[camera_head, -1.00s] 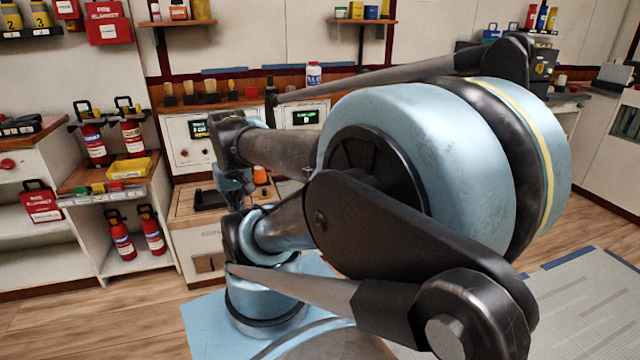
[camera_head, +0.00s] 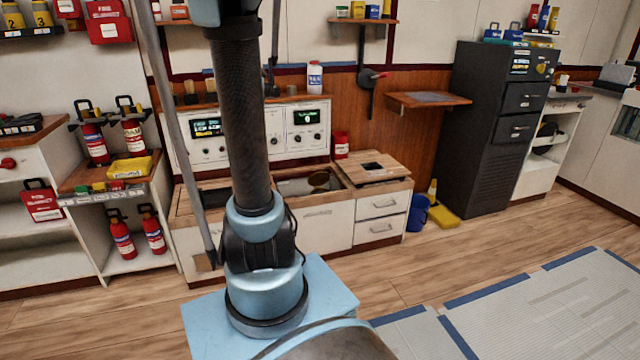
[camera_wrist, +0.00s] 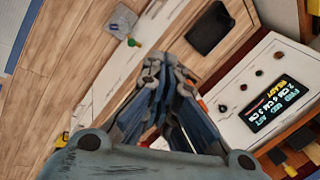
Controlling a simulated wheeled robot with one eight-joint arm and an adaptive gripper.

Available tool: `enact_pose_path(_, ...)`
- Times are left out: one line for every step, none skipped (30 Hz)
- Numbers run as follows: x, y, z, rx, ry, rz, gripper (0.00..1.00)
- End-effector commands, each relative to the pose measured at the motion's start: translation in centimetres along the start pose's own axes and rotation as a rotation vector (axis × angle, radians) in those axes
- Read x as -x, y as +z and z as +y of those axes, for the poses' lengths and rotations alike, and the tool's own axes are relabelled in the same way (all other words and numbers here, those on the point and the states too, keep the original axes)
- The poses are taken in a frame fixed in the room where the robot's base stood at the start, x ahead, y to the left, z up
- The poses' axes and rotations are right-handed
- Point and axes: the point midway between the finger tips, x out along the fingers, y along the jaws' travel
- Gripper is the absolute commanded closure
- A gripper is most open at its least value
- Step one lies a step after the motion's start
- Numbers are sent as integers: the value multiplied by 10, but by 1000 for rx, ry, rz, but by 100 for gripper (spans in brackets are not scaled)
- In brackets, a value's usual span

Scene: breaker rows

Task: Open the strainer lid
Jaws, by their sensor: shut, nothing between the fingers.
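No part shows clearly enough to be named the strainer lid. In the head view, a round brown piece (camera_head: 318,180) lies in an open basin (camera_head: 292,187) in the counter; I cannot tell whether it belongs to the strainer. My gripper (camera_wrist: 163,72) is in the wrist view, with its fingers together and nothing between them. It points toward the wooden counter top (camera_wrist: 190,58) near a dark square opening (camera_wrist: 210,28). In the head view, my gripper is out of the picture and my upright arm hides part of the counter.
A white panel with lit displays (camera_head: 304,117) stands behind the counter. A red can (camera_head: 341,145) and a wooden top with a dark slot (camera_head: 388,170) are to the basin's right. A blue bucket (camera_head: 416,213) and dark cabinet (camera_head: 490,130) stand farther right. The front floor is open.

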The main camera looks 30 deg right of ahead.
Motion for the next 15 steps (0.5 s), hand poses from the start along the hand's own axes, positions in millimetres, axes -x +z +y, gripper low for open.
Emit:
enact_pose_path(-7, -16, -9, -62, -9, 5, 100)
enact_pose_path(-11, -25, -14, -99, -14, 7, 100)
enact_pose_path(-17, -36, -20, -149, -21, 9, 100)
enact_pose_path(-21, -45, -24, -186, -26, 11, 100)
enact_pose_path(-26, -53, -27, -224, -32, 12, 100)
enact_pose_path(-32, -64, -32, -274, -39, 13, 100)
enact_pose_path(-37, -74, -36, -312, -45, 15, 100)
enact_pose_path(-42, -82, -39, -349, -51, 16, 100)
enact_pose_path(-49, -94, -43, -398, -59, 18, 100)
enact_pose_path(-54, -104, -45, -437, -65, 19, 100)
enact_pose_path(-60, -113, -48, -474, -71, 19, 100)
enact_pose_path(-67, -125, -51, -524, -79, 19, 100)
enact_pose_path(-73, -134, -52, -562, -85, 20, 100)
enact_pose_path(-78, -144, -54, -599, -91, 21, 100)
enact_pose_path(-86, -156, -56, -648, -100, 22, 100)
